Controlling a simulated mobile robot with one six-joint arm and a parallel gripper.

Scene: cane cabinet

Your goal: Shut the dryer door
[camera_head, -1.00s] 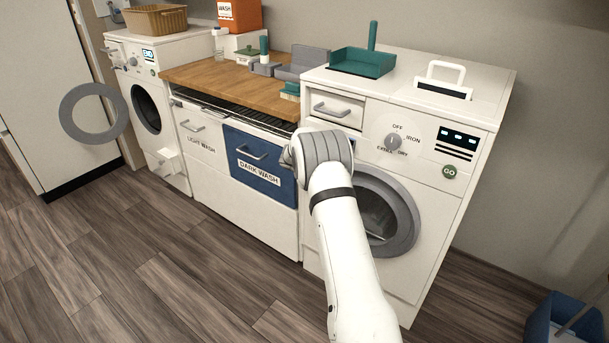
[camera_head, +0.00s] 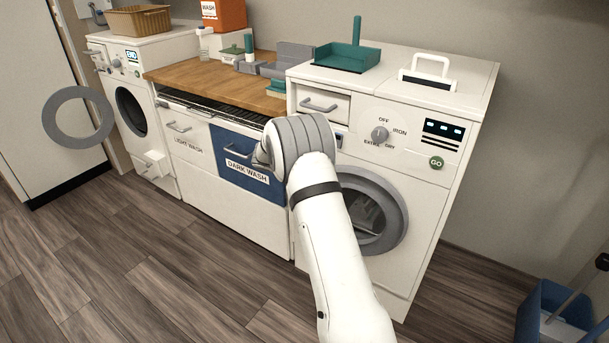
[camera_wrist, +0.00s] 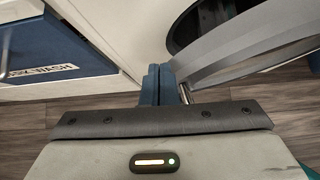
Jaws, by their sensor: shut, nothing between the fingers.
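The dryer (camera_head: 415,190) is the white machine at the right, with a knob and a GO button. Its round grey-rimmed door (camera_head: 398,215) shows below the panel in the head view, its left part hidden by my arm. In the wrist view the door (camera_wrist: 245,40) stands at an angle to the dark round opening (camera_wrist: 190,22), so it looks ajar. My gripper (camera_wrist: 160,85) is shut and empty, its blue-grey fingers just left of the door rim's edge. I cannot tell whether they touch. In the head view my wrist hides the fingers.
A blue DARK WASH drawer front (camera_head: 235,180) is left of my wrist, beneath a wooden counter (camera_head: 215,85). A washer (camera_head: 160,115) with its round door (camera_head: 78,117) wide open stands at far left. A blue bin (camera_head: 550,310) is at lower right. Floor in front is clear.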

